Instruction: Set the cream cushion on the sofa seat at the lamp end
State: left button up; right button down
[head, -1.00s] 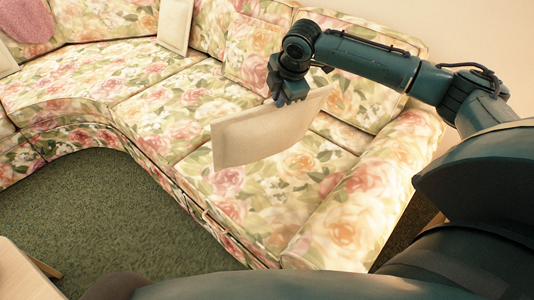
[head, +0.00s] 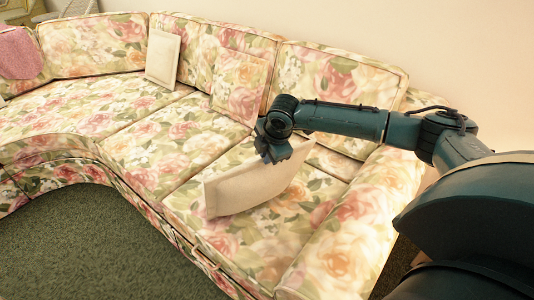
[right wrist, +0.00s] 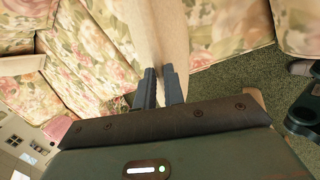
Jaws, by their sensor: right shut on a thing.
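The cream cushion (head: 250,186) is held edge-up over the right-hand seat of the floral sofa (head: 335,245), near the armrest. Its lower edge is close to the seat; I cannot tell whether it touches. My right gripper (head: 270,156) is shut on its upper edge. In the right wrist view the fingers (right wrist: 161,88) pinch the cushion (right wrist: 160,30) between them, with the sofa (right wrist: 85,60) to the left. No lamp shows. My left gripper is not in view.
A second cream cushion (head: 162,56) leans on the backrest, with a floral cushion (head: 240,88) to its right. A pink cushion (head: 18,54) is at the far left. The middle seats are clear. Green carpet (head: 90,250) lies in front.

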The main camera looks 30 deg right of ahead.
jog(key=c, duration=1.5)
grip_release()
jog(key=shift+r, duration=0.1)
jog(key=p+v, duration=0.1)
jog(key=v, duration=1.1)
jog(key=s+a+f+m+t+y, duration=0.15)
jog(key=a+f, duration=0.25)
jog(key=a, duration=0.4)
jog(key=s+a+f+m+y, duration=0.1)
jog(key=s+a+f+y, duration=0.2)
jog(key=a+f, duration=0.3)
jog(key=s+a+f+m+t+y, duration=0.1)
jog(key=s+a+f+y, duration=0.15)
jog(key=a, duration=0.65)
jog(key=s+d+f+m+t+h, duration=0.1)
jog(key=s+f+m+t, duration=0.1)
jog(key=s+m, duration=0.3)
jog(key=s+d+f+m+t+h, duration=0.1)
jog(key=s+f+m+t, duration=0.1)
jog(key=s+m, duration=0.4)
jog(key=shift+s+d+f, duration=0.15)
jog(key=shift+s+d, duration=0.1)
jog(key=shift+s, duration=0.2)
